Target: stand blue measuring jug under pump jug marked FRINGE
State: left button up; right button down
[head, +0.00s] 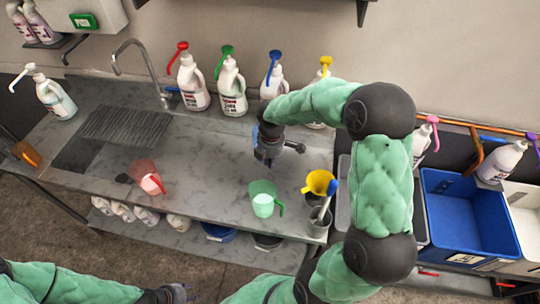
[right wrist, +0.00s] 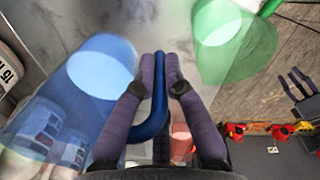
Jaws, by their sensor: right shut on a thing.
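The blue measuring jug (right wrist: 65,100) is translucent and fills the left of the right wrist view. Its blue handle (right wrist: 158,105) is between the fingers of my right gripper (right wrist: 160,85), which is shut on it. White pump jugs with red (head: 191,90), green (head: 232,92), blue (head: 274,86) and yellow pumps stand along the wall. Their labels are unreadable, so I cannot tell which says FRINGE. My left gripper (head: 172,293) is low, its jaws unclear.
A green measuring jug (head: 263,203) stands near the counter's front edge, and a red one (head: 147,177) further left. A blue crate (head: 465,225) lies beyond my right arm.

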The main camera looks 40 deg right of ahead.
jog(key=w+d, duration=0.1)
jog(key=w+d+f, duration=0.2)
jog(key=w, duration=0.1)
jog(key=shift+w+d+f, duration=0.1)
jog(key=shift+d+f, duration=0.15)
jog(key=shift+d, duration=0.05)
jog(key=w+d+f, duration=0.2)
jog(key=f, duration=0.1)
jog(key=w+f, duration=0.1)
jog(key=f, duration=0.1)
jog(key=shift+w+d, duration=0.2)
jog(key=shift+d, duration=0.2)
jog(key=shift+w+d+f, duration=0.1)
jog(key=shift+f, duration=0.2)
notch_tip(320, 180, down, 3)
jog(key=shift+w+d+f, duration=0.1)
jog(key=shift+w+f, duration=0.05)
jog(key=c, duration=1.7)
grip_release()
jog(key=shift+f, duration=0.15)
jog(key=o, duration=0.4)
